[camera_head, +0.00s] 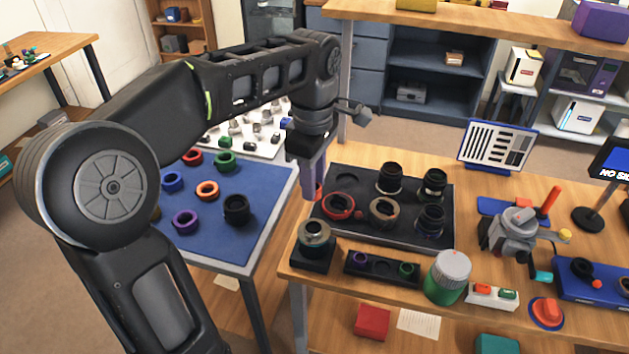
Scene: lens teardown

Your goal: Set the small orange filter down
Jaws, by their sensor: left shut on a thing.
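My left gripper (311,192) points down at the left edge of the black tray (407,172). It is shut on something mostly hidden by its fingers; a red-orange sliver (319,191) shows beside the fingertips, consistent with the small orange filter. I cannot tell whether it touches the surface below. A separate orange ring (207,190) lies on the blue mat (255,226) at the left. My right gripper is not in view.
The tray holds a red ring (338,206), a brown-rimmed ring (383,210) and several black lens parts. A lens on a black stand (314,243), a slotted black block (382,270) and a green jar (448,277) stand in front. Rings and lens parts occupy the mat.

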